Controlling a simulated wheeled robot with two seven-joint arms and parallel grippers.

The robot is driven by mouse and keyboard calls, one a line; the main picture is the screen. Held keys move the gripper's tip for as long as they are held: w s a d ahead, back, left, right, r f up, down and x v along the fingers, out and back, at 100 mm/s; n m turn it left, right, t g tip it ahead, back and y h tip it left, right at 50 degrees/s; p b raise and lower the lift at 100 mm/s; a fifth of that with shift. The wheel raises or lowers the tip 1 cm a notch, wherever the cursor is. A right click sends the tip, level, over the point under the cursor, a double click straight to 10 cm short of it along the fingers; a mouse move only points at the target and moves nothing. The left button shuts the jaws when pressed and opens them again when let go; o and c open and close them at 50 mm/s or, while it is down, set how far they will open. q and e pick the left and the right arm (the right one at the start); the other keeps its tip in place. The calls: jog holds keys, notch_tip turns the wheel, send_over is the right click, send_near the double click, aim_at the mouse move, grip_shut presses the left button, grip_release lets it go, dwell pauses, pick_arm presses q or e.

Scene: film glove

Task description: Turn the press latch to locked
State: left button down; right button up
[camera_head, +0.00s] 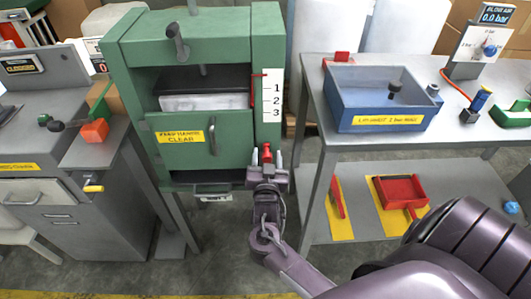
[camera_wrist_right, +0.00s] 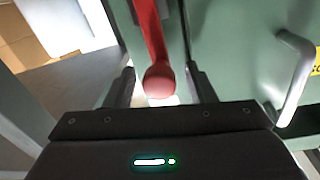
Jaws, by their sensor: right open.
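The green press (camera_head: 200,90) stands left of centre, with a scale marked 1, 2, 3 on its right post. Its lower door (camera_head: 225,148) carries a yellow "clear" label and a curved handle. The red press latch (camera_head: 266,153) is on the right side, beside the door edge. In the right wrist view the red latch lever (camera_wrist_right: 157,70) ends in a round knob between my fingers. My right gripper (camera_head: 266,163) is open, with one finger on each side of the knob; contact with it cannot be told. My left gripper is not in view.
A grey table (camera_head: 430,142) on the right holds a blue tray (camera_head: 380,98) and small tools. Its lower shelf has a red tray (camera_head: 400,190). A grey cabinet (camera_head: 75,200) with an orange block (camera_head: 95,131) stands on the left.

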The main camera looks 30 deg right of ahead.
jog(key=shift+w+d, duration=0.4)
jog(key=shift+w, duration=0.05)
grip_shut()
